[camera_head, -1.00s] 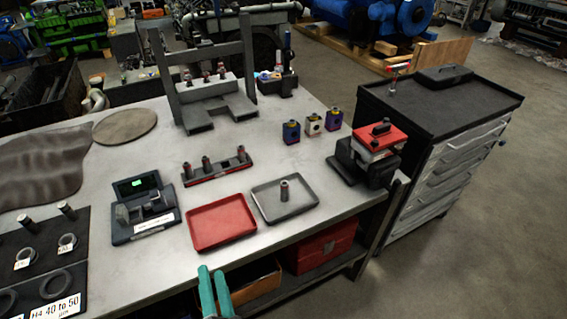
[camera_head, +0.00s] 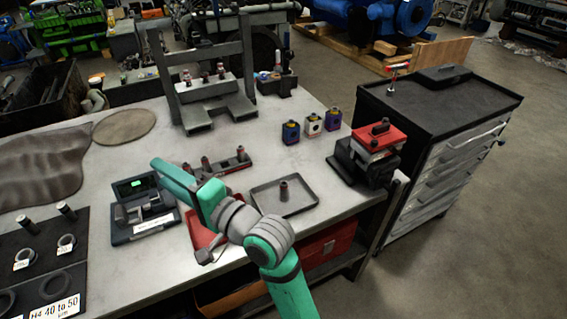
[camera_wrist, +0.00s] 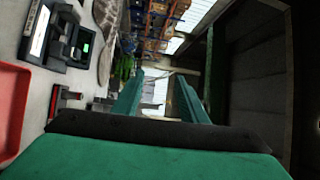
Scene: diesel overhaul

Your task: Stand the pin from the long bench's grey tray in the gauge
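The pin (camera_head: 284,191) stands upright in the grey tray (camera_head: 302,210) near the bench's front edge. The gauge (camera_head: 143,222), a dark unit with a green display, sits left of the trays; it also shows in the wrist view (camera_wrist: 62,38), at upper left. My gripper (camera_head: 160,170) is held above the bench between the gauge and the grey tray, left of the pin and apart from it. In the wrist view my gripper (camera_wrist: 160,92) has its two teal fingers spread with nothing between them. The pin is not in the wrist view.

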